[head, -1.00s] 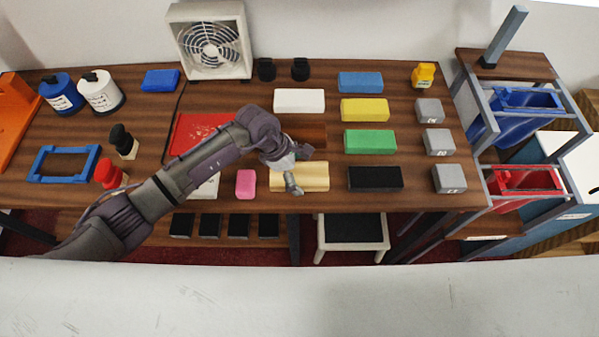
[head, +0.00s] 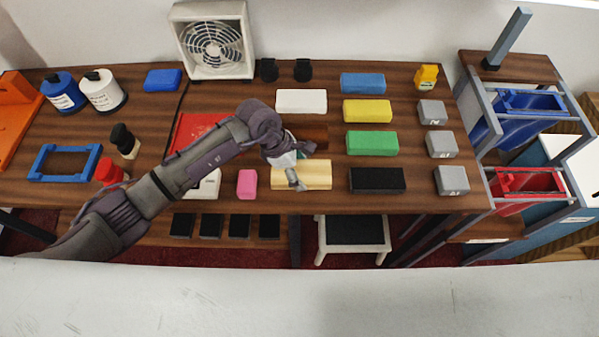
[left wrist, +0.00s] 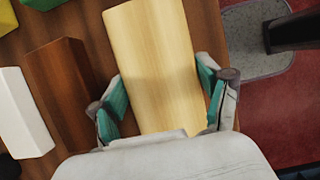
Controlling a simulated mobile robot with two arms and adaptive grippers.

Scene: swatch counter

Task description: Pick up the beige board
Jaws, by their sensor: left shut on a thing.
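The beige board (head: 315,174) is a pale wood-grained block near the front edge of the counter in the head view. My left gripper (head: 300,172) is over its left part. In the left wrist view the board (left wrist: 155,55) runs away from between the two fingers of the left gripper (left wrist: 163,105). The teal pads stand at either side of it, and the gripper is shut on the board. Whether the board is clear of the counter I cannot tell. My right gripper is not in view.
A black block (head: 377,180) lies right of the board and a pink block (head: 247,184) left of it. A dark brown block (head: 314,137) and a white block (head: 301,101) lie behind. Green (head: 372,143), yellow (head: 367,111) and blue (head: 362,83) blocks stand at the right.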

